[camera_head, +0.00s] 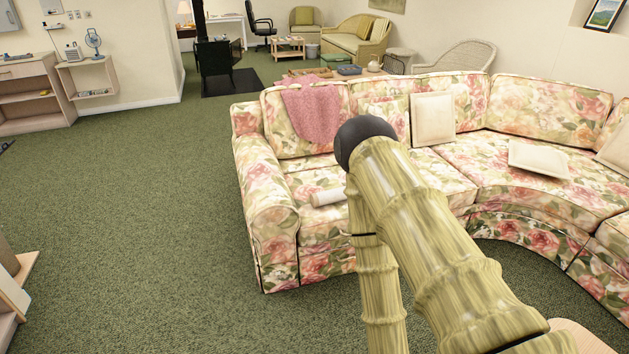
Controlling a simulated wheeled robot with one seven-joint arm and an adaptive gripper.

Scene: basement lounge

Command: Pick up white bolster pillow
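A small white cylindrical bolster pillow (326,197) lies on the left seat of the floral sofa (275,213). Its right end meets the outline of my arm, so part of it may be hidden. My bamboo-patterned arm rises from the lower right to a dark joint in front of the sofa, then drops down past the bottom edge. My gripper is outside the picture, so its fingers and anything in them cannot be seen.
A pink throw (311,112) hangs over the sofa back. A cream square cushion (433,119) leans there, and a flat one (539,160) lies farther right. Green carpet (150,220) is clear left of the sofa. Wooden shelves (30,92) stand at the left wall.

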